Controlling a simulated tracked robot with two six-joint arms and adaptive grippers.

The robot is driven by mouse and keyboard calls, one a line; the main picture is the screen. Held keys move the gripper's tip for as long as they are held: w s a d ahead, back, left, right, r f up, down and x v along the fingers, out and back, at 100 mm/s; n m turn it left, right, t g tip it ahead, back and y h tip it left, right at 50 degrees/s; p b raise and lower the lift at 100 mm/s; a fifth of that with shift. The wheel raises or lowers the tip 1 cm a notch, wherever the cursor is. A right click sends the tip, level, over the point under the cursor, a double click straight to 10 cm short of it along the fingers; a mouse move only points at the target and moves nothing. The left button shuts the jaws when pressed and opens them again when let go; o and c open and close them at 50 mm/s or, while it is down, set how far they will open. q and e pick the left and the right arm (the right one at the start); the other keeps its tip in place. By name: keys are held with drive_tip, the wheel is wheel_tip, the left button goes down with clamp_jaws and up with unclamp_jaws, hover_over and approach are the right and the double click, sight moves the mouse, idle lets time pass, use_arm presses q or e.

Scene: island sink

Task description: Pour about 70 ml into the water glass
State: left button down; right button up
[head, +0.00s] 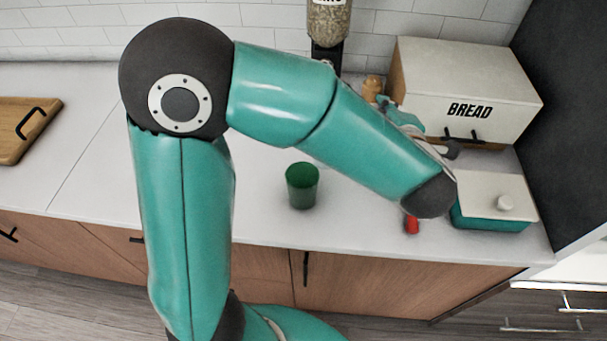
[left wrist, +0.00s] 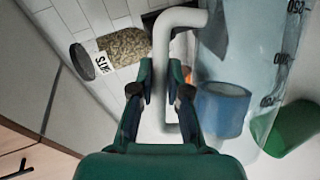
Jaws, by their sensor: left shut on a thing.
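A green glass (head: 302,187) stands upright on the white counter in the head view. A green glass also shows at the right of the left wrist view (left wrist: 291,128), beyond a clear jug (left wrist: 250,55) with dark volume marks. My left gripper (left wrist: 162,82) is shut on the jug's pale grey handle (left wrist: 184,18). In the head view my left arm hides most of that gripper and the jug. A blue cylindrical shape (left wrist: 222,110) shows in or through the jug; I cannot tell which. My right gripper is out of view.
A white bread box (head: 460,85) stands at the back right, with a lidded teal container (head: 490,212) in front. A small red object (head: 411,225) lies near the counter edge. A grain dispenser (head: 328,22) is at the back. The counter (head: 85,150) left of my arm is partly clear, with a wooden board (head: 22,128).

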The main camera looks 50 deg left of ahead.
use_arm(q)
drive_tip(key=shift+s+r, duration=0.2)
drive_tip(key=shift+s+a+r+n+t+b, duration=0.2)
drive_tip(key=shift+s+a+r+n+b, duration=0.15)
drive_tip(key=shift+s+b, duration=0.2)
drive_tip(key=shift+s+a+r+n+t+b, duration=0.25)
drive_tip(key=shift+s+r+b, duration=0.1)
drive_tip(key=shift+s+b, duration=0.2)
drive_tip(key=shift+w+d, duration=0.1)
drive_tip(key=shift+w+f, duration=0.15)
drive_tip(key=shift+s+r, duration=0.25)
drive_tip(key=shift+s, duration=0.25)
idle(1.1)
